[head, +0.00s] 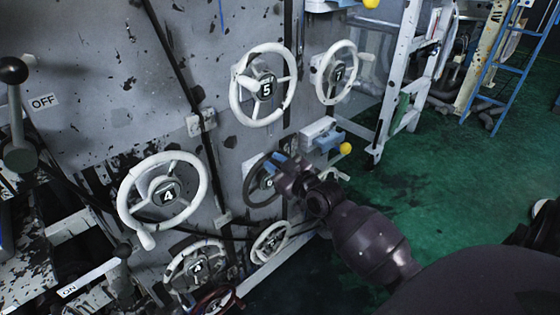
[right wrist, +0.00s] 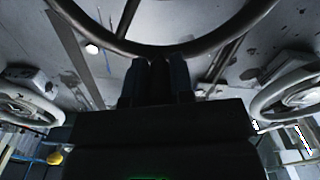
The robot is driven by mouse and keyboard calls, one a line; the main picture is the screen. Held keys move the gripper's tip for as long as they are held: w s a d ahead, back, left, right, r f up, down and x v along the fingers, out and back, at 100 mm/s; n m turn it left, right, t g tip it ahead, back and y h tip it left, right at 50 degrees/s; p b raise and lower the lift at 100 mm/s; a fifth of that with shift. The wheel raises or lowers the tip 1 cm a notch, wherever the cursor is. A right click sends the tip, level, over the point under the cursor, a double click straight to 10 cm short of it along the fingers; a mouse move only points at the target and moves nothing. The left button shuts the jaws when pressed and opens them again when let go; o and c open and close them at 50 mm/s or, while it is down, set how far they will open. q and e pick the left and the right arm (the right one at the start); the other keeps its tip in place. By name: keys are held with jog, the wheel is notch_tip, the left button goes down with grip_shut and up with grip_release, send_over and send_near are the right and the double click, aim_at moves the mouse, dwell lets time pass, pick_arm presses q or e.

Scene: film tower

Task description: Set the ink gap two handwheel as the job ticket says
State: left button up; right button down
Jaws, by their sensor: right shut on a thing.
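Several numbered handwheels stand on a worn grey panel in the head view. White wheels 4 (head: 192,160), 5 (head: 286,108) and 7 (head: 328,50) show clearly. My right gripper (head: 281,166) is at a darker grey handwheel (head: 247,190), whose hub number is partly hidden by the gripper. The right wrist view shows my gripper's dark fingers (right wrist: 157,75) shut on the rim of a dark wheel (right wrist: 215,42). I see no job ticket and no readable ink gap label. My left gripper is out of view.
Lower wheels (head: 285,231) crowd the panel's bottom edge. A lever with a black knob (head: 12,70) stands at the left by an OFF label (head: 43,101). Green floor (head: 445,150) is open at right.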

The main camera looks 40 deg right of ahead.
aim_at(249, 184)
jog(key=a+f+n+p, duration=0.1)
jog(key=a+n, duration=0.1)
jog(key=n, duration=0.1)
jog(key=a+f+n+p, duration=0.1)
jog(key=a+n, duration=0.1)
jog(key=a+n+p, duration=0.1)
jog(key=n, duration=0.2)
jog(key=shift+s+a+f+n, duration=0.25)
jog(key=shift+a+f+n, duration=0.05)
jog(key=shift+a+f, duration=0.1)
jog(key=shift+a+f+n, duration=0.5)
jog(key=shift+f+n, duration=0.3)
jog(key=shift+n, duration=0.4)
jog(key=c, duration=1)
grip_release()
